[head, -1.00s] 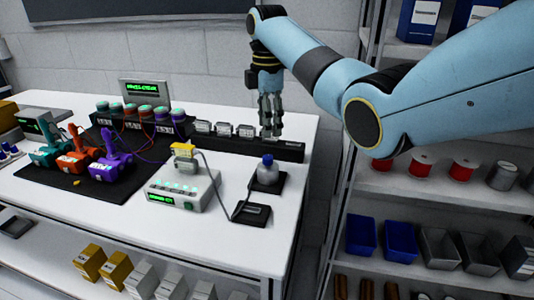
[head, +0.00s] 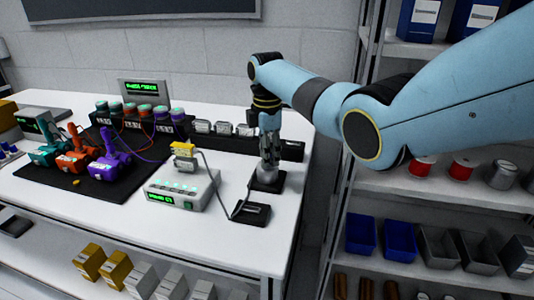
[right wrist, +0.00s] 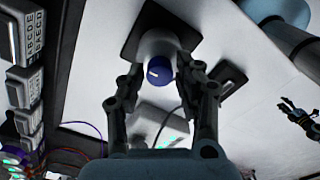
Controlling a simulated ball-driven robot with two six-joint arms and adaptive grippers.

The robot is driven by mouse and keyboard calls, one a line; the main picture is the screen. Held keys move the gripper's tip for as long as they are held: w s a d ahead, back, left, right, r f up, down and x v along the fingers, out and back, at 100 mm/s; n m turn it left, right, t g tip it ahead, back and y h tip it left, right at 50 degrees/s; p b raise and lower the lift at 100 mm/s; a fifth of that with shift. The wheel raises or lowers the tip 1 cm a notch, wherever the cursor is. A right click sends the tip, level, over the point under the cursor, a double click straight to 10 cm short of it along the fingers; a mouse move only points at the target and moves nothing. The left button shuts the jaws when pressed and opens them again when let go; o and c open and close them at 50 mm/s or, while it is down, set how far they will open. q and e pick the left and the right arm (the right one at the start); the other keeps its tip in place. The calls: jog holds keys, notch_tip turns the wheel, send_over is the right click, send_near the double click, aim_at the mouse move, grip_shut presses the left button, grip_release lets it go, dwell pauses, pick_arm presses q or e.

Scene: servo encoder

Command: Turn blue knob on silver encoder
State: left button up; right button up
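The silver encoder (head: 267,177) stands on a black square base at the table's right side. Its blue knob (right wrist: 160,72) shows in the right wrist view with a white mark on its top; in the head view my gripper hides it. My right gripper (head: 268,158) points down over the encoder. In the right wrist view its fingers (right wrist: 162,76) are apart, one on each side of the knob, with a gap visible beside it. My left gripper (right wrist: 298,113) shows small at the right edge of the right wrist view, too small to judge its fingers.
A black box (head: 251,213) and a white display unit (head: 183,188) stand close by, joined by a grey cable. A black strip with several grey modules (head: 245,131) lies behind. Coloured servos (head: 110,164) sit on a dark mat at left. Shelving (head: 440,190) stands at right.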

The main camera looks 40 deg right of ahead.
grip_shut()
jog(key=shift+r, duration=0.1)
